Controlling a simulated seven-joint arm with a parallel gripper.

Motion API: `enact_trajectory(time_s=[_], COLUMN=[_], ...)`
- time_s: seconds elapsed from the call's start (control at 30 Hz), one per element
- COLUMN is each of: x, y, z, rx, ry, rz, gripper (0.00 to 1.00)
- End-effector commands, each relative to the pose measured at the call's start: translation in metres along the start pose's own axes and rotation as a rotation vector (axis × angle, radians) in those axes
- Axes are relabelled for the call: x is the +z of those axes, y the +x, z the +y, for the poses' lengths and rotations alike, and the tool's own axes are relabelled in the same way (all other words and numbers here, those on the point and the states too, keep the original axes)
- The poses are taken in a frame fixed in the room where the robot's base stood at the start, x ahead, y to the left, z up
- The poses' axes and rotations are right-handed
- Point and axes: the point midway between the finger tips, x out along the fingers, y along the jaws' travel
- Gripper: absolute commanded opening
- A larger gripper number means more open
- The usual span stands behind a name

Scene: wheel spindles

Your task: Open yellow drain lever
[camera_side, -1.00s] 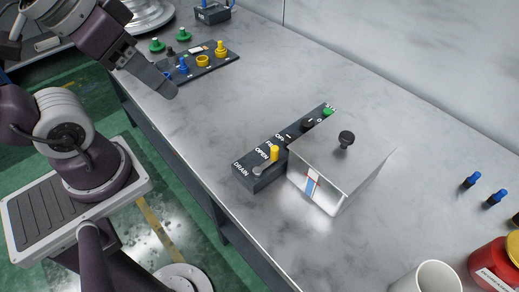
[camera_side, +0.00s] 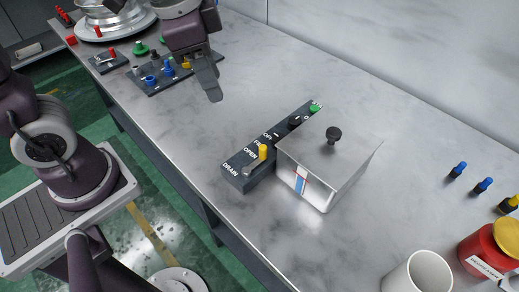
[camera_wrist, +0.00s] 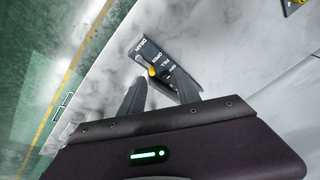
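The yellow drain lever (camera_side: 263,152) stands at the near end of the dark control panel (camera_side: 240,180), beside the words DRAIN and OPEN. The lever's yellow knob also shows in the wrist view (camera_wrist: 151,71), beyond the fingertips and between them in the picture. My gripper (camera_side: 214,97) hangs above the table, up and left of the panel in the side view, apart from the lever. In the wrist view my gripper (camera_wrist: 162,82) has its two dark fingers spread with nothing between them.
A metal box (camera_side: 330,160) with a black knob stands right against the panel. Another panel with colored knobs (camera_side: 150,82) lies behind my gripper. A white cup (camera_side: 418,272), a red-yellow container (camera_side: 488,248) and blue pegs (camera_side: 484,186) are at the right.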

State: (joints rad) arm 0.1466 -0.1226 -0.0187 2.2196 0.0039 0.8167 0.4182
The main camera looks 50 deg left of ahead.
Motion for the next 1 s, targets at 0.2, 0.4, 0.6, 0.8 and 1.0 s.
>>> enact_trajectory(time_s=[0.2,0.4,0.6,0.8,1.0], x=[-0.054,-0.060,-0.051,-0.047,-0.047], y=[0.097,0.133,0.170,0.193,0.194], z=[0.019,0.028,0.033,0.034,0.035], rx=[0.127,0.164,0.165,0.162,0.162], ry=[0.408,0.516,0.513,0.511,0.511], rz=[-0.151,-0.182,-0.184,-0.181,-0.180], gripper=[0.39,0.39,0.39,0.39,0.39])
